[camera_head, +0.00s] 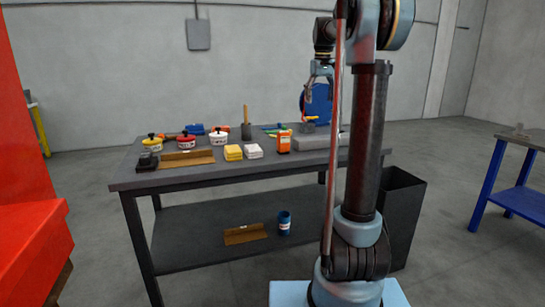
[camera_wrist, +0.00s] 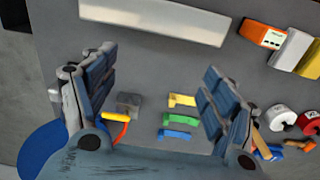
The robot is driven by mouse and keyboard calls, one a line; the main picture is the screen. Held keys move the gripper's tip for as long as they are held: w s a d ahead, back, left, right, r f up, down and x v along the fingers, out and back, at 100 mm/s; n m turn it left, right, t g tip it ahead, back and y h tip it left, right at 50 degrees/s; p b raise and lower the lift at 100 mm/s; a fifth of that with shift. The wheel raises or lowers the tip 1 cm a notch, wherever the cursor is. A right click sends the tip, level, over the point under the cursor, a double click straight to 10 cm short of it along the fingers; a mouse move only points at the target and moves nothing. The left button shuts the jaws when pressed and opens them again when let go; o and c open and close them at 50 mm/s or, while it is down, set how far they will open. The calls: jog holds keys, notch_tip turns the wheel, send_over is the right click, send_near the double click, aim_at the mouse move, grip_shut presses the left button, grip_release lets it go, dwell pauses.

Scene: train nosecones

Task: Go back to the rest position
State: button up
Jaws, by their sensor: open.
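My gripper (camera_head: 320,72) is raised above the right end of the grey workbench (camera_head: 150,182) in the head view. In the wrist view my gripper (camera_wrist: 160,100) has its two blue padded fingers spread wide apart. Nothing is held between them. Below the gap lie a yellow piece (camera_wrist: 183,100), a green piece (camera_wrist: 181,119) and a blue piece (camera_wrist: 175,134) on the bench top, apart from the fingers. My arm stands upright in front of the bench's right part and hides some of it.
Pots (camera_head: 186,141), yellow (camera_head: 233,153) and white (camera_head: 253,151) stacks, an orange box (camera_head: 284,143) and a grey block (camera_head: 311,142) stand on the bench. A blue can (camera_head: 284,222) is on the lower shelf. A dark bin (camera_head: 402,215) stands right; a red structure (camera_head: 30,240) stands left.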

jog(key=s+f+m+t, duration=0.1)
jog(key=s+f, duration=0.5)
jog(key=s, duration=0.6)
jog(key=s+f+m, duration=0.1)
jog(key=s+f, duration=0.5)
jog(key=s, duration=0.6)
jog(key=s+a+f+m+t, duration=0.1)
jog(key=s+f, duration=1.6)
jog(key=f, duration=0.3)
jog(key=shift+s+f, duration=0.25)
jog(key=shift+s, duration=0.05)
jog(key=shift+w+f, duration=0.2)
jog(key=shift+w, duration=0.25)
